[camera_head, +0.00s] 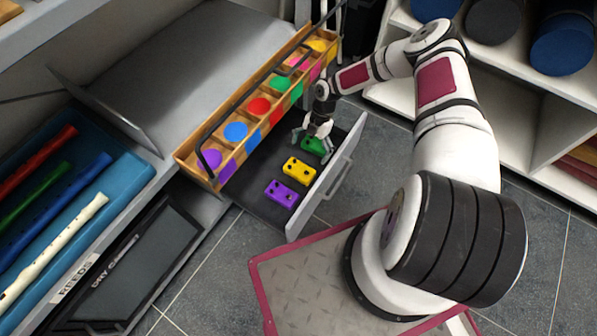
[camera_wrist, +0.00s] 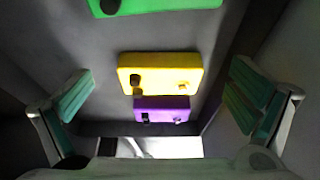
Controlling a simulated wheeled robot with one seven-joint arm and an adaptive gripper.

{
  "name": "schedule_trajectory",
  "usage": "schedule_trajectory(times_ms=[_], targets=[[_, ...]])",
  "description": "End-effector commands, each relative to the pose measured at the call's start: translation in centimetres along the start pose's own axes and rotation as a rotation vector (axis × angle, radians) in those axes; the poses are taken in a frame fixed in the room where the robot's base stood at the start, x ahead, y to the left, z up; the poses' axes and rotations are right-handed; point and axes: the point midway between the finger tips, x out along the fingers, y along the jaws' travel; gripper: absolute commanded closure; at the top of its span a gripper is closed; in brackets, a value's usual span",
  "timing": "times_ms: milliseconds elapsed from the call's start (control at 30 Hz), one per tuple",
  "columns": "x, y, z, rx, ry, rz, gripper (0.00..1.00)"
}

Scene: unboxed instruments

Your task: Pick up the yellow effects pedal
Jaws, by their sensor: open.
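The yellow effects pedal (camera_head: 299,170) lies in the open drawer, between a purple pedal (camera_head: 281,194) and a green pedal (camera_head: 315,146). In the wrist view the yellow pedal (camera_wrist: 160,74) is near the middle, between my spread fingers, with two dark or worn knobs on its face. The purple pedal (camera_wrist: 161,109) shows just below it and the green pedal (camera_wrist: 150,5) at the top edge. My gripper (camera_head: 313,142) is open and empty. In the head view it is at the far end of the drawer, by the green pedal, which it partly hides. My teal-padded fingers (camera_wrist: 160,105) touch nothing visible.
The grey drawer front (camera_head: 327,187) stands to the right of the pedals. A wooden rack (camera_head: 243,150) with coloured compartments and a dark handle rail borders the drawer on the left. A blue tray (camera_head: 118,186) of recorders lies further left.

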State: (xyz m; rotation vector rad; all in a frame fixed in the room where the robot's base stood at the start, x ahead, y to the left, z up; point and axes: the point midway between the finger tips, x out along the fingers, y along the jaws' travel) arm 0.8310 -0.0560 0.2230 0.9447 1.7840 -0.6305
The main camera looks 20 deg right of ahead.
Motion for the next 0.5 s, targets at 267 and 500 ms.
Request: schedule_trajectory(times_ms=[267,500], targets=[[2.0,0.0,-4.7,-0.002,0.001,-0.002,0.00],[2.6,0.0,-6.0,0.002,0.000,0.000,0.00]])
